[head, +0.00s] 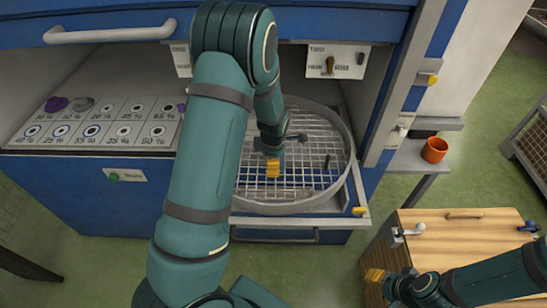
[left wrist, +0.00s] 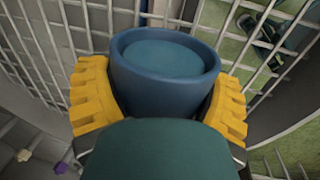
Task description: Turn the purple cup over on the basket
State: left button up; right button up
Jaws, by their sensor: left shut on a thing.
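The round wire basket (head: 312,130) sits in the opening of the blue machine, and its mesh also shows in the left wrist view (left wrist: 225,22). My left gripper (head: 273,168) is over the basket. In the left wrist view its yellow fingers (left wrist: 160,105) are shut on the sides of a dark blue cup (left wrist: 165,78). The cup's round end, with a raised rim and a recessed blue disc, faces away from the wrist. A purple object (head: 56,104) lies on the labelled panel at left. My right gripper (head: 376,276) is beside the wooden cabinet; its opening is unclear.
The labelled panel (head: 100,130) with rows of marked circles is left of the basket. An orange cup (head: 434,150) stands on a small shelf at right. The wooden cabinet top (head: 470,240) is mostly bare around my right arm.

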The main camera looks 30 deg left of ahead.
pick_arm(q)
jog(key=shift+f+b, duration=0.35)
jog(key=shift+f, duration=0.25)
dwell(0.6)
jog(key=o, duration=1.1)
jog(key=shift+c, duration=0.2)
jog(key=shift+r, duration=0.1)
jog(key=r, duration=0.4)
jog(key=s+r, duration=0.1)
jog(key=r, duration=0.2)
jog(key=d+r, duration=0.1)
jog(key=r, duration=0.3)
jog(key=shift+s+r, duration=0.35)
jog(key=shift+s, duration=0.05)
